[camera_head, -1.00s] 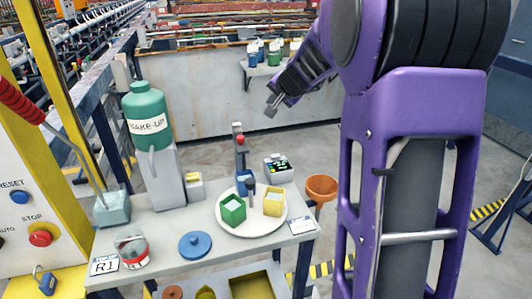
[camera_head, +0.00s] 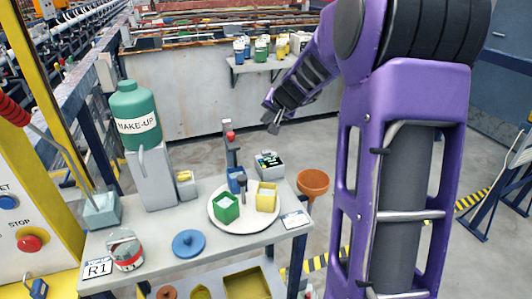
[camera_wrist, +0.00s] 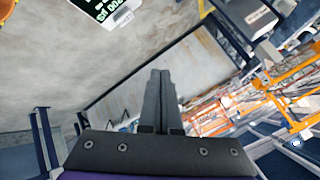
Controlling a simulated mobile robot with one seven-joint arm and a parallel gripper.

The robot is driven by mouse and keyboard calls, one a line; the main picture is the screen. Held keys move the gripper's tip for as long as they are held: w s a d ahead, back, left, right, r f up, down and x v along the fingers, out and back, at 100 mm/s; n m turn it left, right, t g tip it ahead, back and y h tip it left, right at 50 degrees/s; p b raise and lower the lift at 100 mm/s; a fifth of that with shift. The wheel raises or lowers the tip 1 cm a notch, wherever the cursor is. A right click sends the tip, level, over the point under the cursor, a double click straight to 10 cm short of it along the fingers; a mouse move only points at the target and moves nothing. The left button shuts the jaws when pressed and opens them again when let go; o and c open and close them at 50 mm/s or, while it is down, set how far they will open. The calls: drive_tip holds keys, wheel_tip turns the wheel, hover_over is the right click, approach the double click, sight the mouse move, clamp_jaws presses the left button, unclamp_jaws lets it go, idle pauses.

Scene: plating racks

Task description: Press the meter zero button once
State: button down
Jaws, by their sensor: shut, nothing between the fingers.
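The meter (camera_head: 269,165) is a small white box with a dark, lit display, at the back right of the grey table in the head view. I cannot make out a separate zero button in either view. My gripper (camera_head: 273,128) is in the air above and behind the table, a little above the meter in the picture and apart from it. In the wrist view its fingers (camera_wrist: 157,80) are together and hold nothing.
An orange funnel (camera_head: 313,183) is at the right edge.

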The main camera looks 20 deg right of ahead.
drive_tip(key=b, duration=0.6)
hover_over(267, 157)
wheel_tip(267, 157, down, 8)
drive_tip(key=shift+s+f, duration=0.1)
idle(1.6)
drive_tip(key=shift+f+b, duration=0.35)
drive_tip(key=shift+f, duration=0.05)
drive_tip(key=shift+f, duration=0.55)
idle(0.6)
drive_tip(key=shift+r, duration=0.1)
drive_tip(key=shift+r+p, duration=0.65)
drive_tip(key=shift+r, duration=0.2)
drive_tip(key=shift+r+p, duration=1.85)
drive_tip(key=shift+r, duration=0.7)
